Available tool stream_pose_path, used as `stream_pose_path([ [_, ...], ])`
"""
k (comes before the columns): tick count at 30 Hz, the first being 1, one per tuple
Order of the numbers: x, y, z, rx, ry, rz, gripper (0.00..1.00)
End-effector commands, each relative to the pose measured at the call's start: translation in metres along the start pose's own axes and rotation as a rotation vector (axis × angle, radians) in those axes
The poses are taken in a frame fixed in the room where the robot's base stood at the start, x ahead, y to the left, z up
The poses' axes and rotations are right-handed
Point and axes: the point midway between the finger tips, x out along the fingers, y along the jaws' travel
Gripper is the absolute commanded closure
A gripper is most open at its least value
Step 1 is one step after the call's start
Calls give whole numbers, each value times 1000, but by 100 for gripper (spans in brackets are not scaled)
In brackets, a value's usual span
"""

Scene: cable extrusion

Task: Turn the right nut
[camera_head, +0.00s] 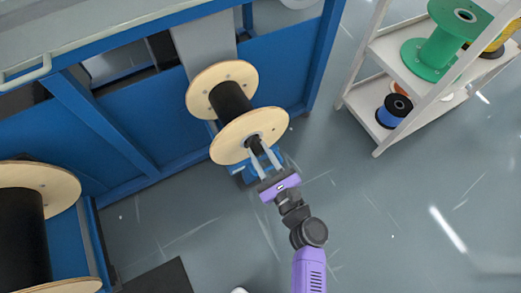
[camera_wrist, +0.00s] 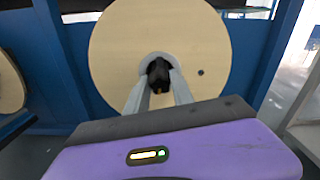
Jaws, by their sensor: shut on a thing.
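The right nut (camera_wrist: 158,75) is a dark piece at the centre of the spool's wooden flange. My gripper (camera_wrist: 158,88) has one grey finger on each side of the nut and is shut on it. In the head view my gripper (camera_head: 262,155) reaches up to the near face of the wooden spool (camera_head: 260,124). The spool has pale round flanges and a black core. The wrist view shows its near flange (camera_wrist: 115,50) face-on. The nut's far end is hidden by the hub and the fingers.
A blue machine frame (camera_head: 285,65) stands behind the spool. Another large wooden spool (camera_head: 45,180) is at the left. A pale shelf (camera_head: 375,50) at the right holds a green spool (camera_head: 435,52) and a blue spool (camera_head: 394,110). The grey floor to the right of my arm is clear.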

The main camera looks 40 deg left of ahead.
Motion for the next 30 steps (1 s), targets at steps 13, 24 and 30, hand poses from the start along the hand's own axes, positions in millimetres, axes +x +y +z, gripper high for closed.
stream_pose_path([
  [13, -1, -1, 0, 424, 5, -2, 100],
  [24, -1, -1, 0, 775, 5, -3, 100],
  [30, -1, -1, 0, 966, 4, -3, 100],
])
